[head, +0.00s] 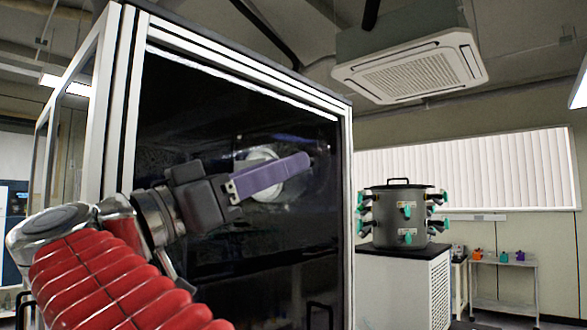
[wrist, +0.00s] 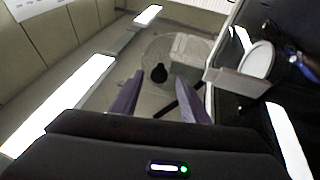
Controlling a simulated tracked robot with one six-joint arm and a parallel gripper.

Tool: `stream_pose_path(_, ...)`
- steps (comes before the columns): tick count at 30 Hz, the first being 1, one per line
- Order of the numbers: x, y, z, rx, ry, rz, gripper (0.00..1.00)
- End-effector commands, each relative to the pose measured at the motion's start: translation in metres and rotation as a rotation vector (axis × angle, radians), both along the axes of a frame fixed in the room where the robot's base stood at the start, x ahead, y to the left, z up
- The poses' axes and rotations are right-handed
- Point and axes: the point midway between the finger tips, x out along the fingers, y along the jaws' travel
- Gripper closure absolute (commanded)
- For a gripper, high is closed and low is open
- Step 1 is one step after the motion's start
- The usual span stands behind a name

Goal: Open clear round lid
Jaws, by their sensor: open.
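The clear round lid (wrist: 153,50), a see-through disc with a black knob (wrist: 160,73), shows in the wrist view beyond my fingertips. The knob appears between the two purple fingers. My gripper (wrist: 160,86) is open, with nothing seen held. In the head view my gripper (head: 301,162) points right across the dark cabinet front (head: 200,110); it covers part of a pale round shape (head: 262,153) there. The lid's outline is faint in the head view, and I cannot tell whether the fingers touch the knob.
In the wrist view the dark front stands close on the right, with a white round part (wrist: 257,60) and a grey bracket (wrist: 236,84). A grey drum (head: 388,207) with several valves stands on a white cabinet (head: 395,290) to the right. A small table (head: 505,264) stands farther right.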

Motion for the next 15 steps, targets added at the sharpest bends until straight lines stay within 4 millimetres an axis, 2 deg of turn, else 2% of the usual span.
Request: stream_pose_path(15, -0.050, 0.059, -0.033, -0.002, 0.001, 0.003, 0.58)
